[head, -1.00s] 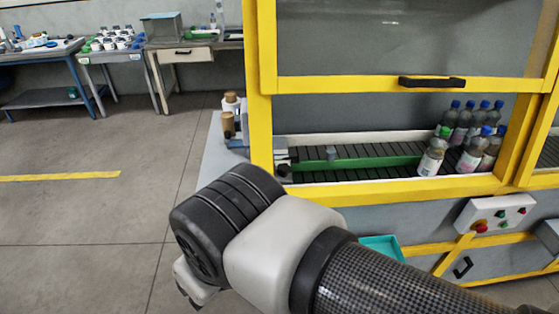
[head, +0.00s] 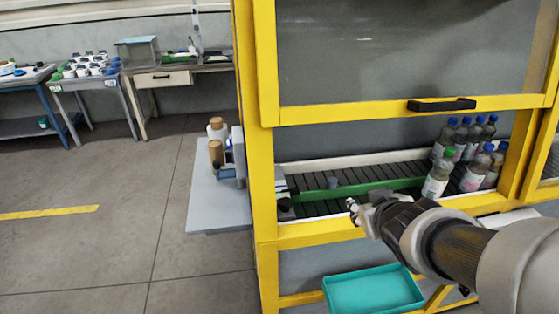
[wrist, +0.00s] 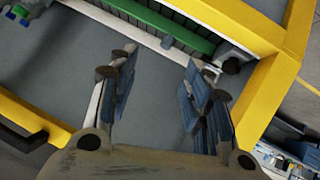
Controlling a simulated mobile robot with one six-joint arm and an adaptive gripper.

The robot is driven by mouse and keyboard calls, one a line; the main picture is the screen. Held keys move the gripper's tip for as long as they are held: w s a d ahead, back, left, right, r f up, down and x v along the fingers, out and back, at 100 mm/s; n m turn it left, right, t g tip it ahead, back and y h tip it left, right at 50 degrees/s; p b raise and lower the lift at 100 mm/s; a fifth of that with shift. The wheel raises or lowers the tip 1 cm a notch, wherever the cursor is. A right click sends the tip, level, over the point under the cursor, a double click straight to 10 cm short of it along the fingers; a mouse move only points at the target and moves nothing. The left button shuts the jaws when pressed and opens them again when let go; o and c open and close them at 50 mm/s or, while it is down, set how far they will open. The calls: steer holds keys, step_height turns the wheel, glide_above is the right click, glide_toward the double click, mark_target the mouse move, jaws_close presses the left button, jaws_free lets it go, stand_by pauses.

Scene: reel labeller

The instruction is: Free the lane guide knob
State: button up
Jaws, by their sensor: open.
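The lane guide is a green bar (head: 385,186) over the dark slatted conveyor (head: 310,208) inside the yellow-framed machine. My gripper (head: 354,211) is at the machine's front opening, right of and nearer than the knob. In the wrist view my gripper (wrist: 162,75) is open and empty, apart from the knob.
A raised clear guard (head: 400,50) with a black handle (head: 441,105) hangs above the opening. The yellow lower rail (head: 305,234) runs below it. Several bottles (head: 438,178) stand at the conveyor's right. A teal tray (head: 372,292) lies below. A grey side shelf (head: 212,205) is at the left.

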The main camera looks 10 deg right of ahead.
step_height(320, 180, down, 5)
steer(key=w+a+n+t+y+b, duration=0.1)
steer(key=w+a+n+y, duration=0.1)
steer(key=w+y, duration=0.1)
steer(key=n+y+b, duration=0.1)
steer(key=n+y, duration=0.1)
steer(key=y, duration=0.3)
glide_toward(288, 204)
steer(key=shift+t+y, duration=0.3)
steer(key=shift+t, duration=0.2)
steer(key=b+x, duration=0.2)
steer(key=x, duration=0.1)
steer(key=b+x, duration=0.1)
steer(key=x, duration=0.2)
steer(key=f+b+x, duration=0.1)
steer(key=b+x, duration=0.1)
steer(key=x, duration=0.1)
steer(key=shift+s+b, duration=0.1)
steer(key=shift+b, duration=0.2)
steer(key=shift+c, duration=0.2)
steer(key=c, duration=0.7)
steer(key=shift+r, duration=0.1)
